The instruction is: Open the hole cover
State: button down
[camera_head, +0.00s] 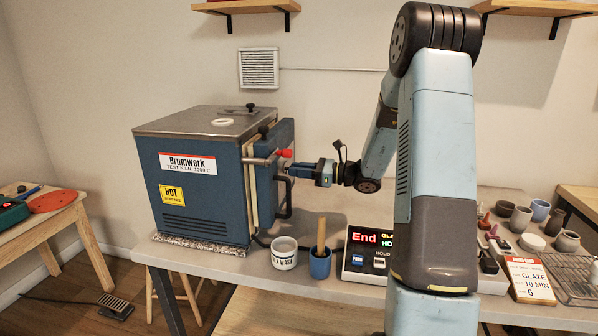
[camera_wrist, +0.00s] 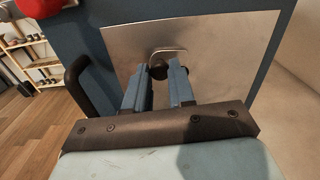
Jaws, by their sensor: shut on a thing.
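The kiln (camera_head: 200,180) is a blue box with a metal top on the bench, with its door (camera_head: 284,140) on the right side. In the wrist view, a bare metal plate (camera_wrist: 225,45) sits on the blue door. A small metal hole cover (camera_wrist: 178,52) with a dark round knob (camera_wrist: 166,71) lies against this plate. My gripper (camera_wrist: 167,70) is shut on the knob, one fingertip on each side. In the head view my gripper (camera_head: 292,169) reaches the door from the right; the cover is hidden there. No hole shows.
A red knob (camera_head: 285,153) on the latch bar and a black door handle (camera_head: 284,198) are close to my gripper. A white cup (camera_head: 284,256), a blue cup (camera_head: 320,265) and a timer box (camera_head: 366,250) stand below. Pots crowd the bench's right end.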

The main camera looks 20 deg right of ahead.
jog(key=c, duration=1)
grip_release()
jog(key=shift+o, duration=0.2)
jog(key=shift+d, duration=0.15)
jog(key=v, duration=1.3)
jog(key=shift+s+d, duration=0.15)
jog(key=shift+d, duration=0.05)
jog(key=s+a+r+n+g+h, duration=0.3)
jog(key=s+a+n+g, duration=0.1)
jog(key=s+a+n, duration=0.3)
jog(key=s+a+r+n+g+h, duration=0.3)
jog(key=s+a+n+g, duration=0.1)
jog(key=s+a, duration=0.45)
jog(key=s+r+n+t+h, duration=0.2)
jog(key=s+n+h, duration=0.2)
jog(key=s+n, duration=0.2)
jog(key=s+d+r+n+t+h, duration=0.1)
jog(key=s+r+n+t+h, duration=0.1)
jog(key=s+n+h, duration=0.3)
jog(key=s+n, duration=0.1)
jog(key=s, duration=0.2)
jog(key=shift+s+r+t+h, duration=0.2)
jog(key=shift+r+t+h, duration=0.1)
jog(key=shift+r, duration=0.1)
